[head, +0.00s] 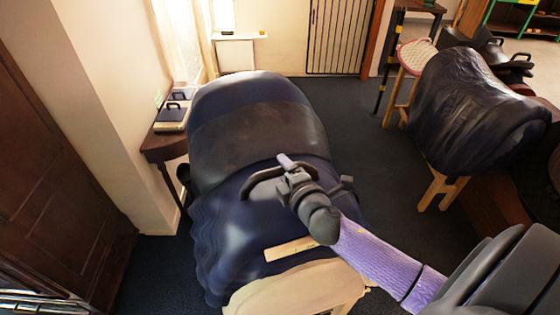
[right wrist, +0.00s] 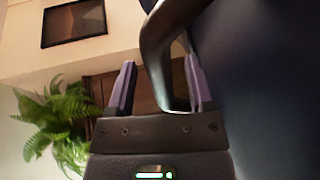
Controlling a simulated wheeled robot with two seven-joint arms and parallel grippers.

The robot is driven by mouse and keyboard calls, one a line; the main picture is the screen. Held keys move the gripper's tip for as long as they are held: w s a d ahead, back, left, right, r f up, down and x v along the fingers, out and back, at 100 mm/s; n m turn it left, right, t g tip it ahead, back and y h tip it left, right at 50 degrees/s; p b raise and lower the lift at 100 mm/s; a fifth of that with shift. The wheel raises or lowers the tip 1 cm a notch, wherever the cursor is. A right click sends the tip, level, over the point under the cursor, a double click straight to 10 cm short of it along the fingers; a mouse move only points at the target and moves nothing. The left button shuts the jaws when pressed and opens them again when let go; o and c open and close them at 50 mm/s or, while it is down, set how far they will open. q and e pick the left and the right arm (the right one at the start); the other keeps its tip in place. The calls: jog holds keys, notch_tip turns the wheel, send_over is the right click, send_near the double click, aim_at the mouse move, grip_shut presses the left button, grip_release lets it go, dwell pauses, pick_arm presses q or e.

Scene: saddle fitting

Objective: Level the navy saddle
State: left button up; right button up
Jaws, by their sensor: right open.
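The navy saddle (head: 235,225) sits over a pale wooden stand (head: 290,290) in the middle of the head view, with a dark brownish band across its seat. A dark curved handle (head: 258,182) rises from it beside my right gripper (head: 288,168). Part of a second dark fitting (head: 346,184) shows to the right of the gripper. In the right wrist view my right gripper (right wrist: 160,72) is open, and the dark handle (right wrist: 158,45) passes between its lilac fingers. I cannot tell whether they touch. My left gripper is out of view.
A pale strip (head: 290,249) lies on the saddle's near side. A small wooden table (head: 163,148) stands close at the left. A dark draped saddle (head: 470,105) on a wooden stand is at the right. Dark floor (head: 385,165) is open between the two stands.

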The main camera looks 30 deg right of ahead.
jog(key=shift+x, duration=1.35)
jog(key=shift+c, duration=0.3)
grip_shut()
